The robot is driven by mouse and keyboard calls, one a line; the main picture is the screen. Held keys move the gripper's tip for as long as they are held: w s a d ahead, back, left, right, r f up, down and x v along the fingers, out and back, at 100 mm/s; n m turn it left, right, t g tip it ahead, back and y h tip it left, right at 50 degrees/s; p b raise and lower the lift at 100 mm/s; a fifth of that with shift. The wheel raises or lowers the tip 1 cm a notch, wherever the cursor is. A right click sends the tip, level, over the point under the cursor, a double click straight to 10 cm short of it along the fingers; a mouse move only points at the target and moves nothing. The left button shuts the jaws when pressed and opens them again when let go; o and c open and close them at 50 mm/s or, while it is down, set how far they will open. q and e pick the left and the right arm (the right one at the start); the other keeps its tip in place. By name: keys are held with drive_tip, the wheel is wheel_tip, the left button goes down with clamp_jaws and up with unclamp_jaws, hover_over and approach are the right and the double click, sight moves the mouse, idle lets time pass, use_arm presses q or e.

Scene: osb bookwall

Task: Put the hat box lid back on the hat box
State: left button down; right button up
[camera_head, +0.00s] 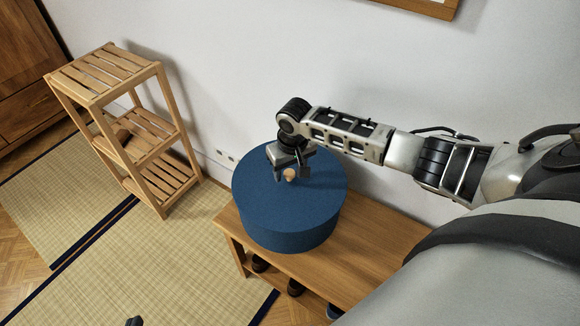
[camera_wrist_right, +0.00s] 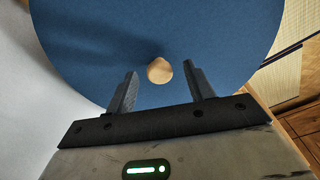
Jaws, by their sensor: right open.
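The blue hat box lid (camera_head: 256,205) lies flat on top of the blue hat box (camera_head: 292,242), and looks level. Its pale wooden knob (camera_head: 290,175) stands near the middle of the top. My right gripper (camera_head: 292,178) is over the lid, pointing down, with its fingers open. In the right wrist view the knob (camera_wrist_right: 159,71) sits between the two fingertips (camera_wrist_right: 162,75), with gaps on both sides. A small dark tip at the bottom edge of the head view seems to be my left gripper (camera_head: 133,321); its jaws cannot be made out.
The box stands on a low wooden bench (camera_head: 345,255) against the white wall, with shoes (camera_head: 295,288) beneath. A slatted wooden shelf (camera_head: 125,130) stands to the left. Tatami mats (camera_head: 175,250) cover the open floor. A wooden cabinet (camera_head: 25,70) fills the upper left.

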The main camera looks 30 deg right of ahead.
wheel_tip(320, 180, up, 16)
drive_tip(key=s+p, duration=0.2)
drive_tip(key=s+a+f+n+t+y, duration=0.1)
drive_tip(key=a+f, duration=0.2)
drive_tip(key=a, duration=0.1)
drive_tip(key=s+a+f+n+t+y, duration=0.1)
drive_tip(key=s+a+f, duration=0.1)
drive_tip(key=a+f, duration=0.2)
drive_tip(key=s+a+f+t+y, duration=0.1)
drive_tip(key=s+a+f, duration=0.1)
drive_tip(key=a+f, duration=0.2)
drive_tip(key=shift+s+a+n+y, duration=0.15)
drive_tip(key=shift+a+n+y, duration=0.15)
drive_tip(key=shift+n, duration=0.1)
drive_tip(key=s+a+t, duration=0.2)
drive_tip(key=s+t, duration=0.4)
drive_tip(key=s, duration=0.4)
drive_tip(key=shift+s+a+n, duration=0.4)
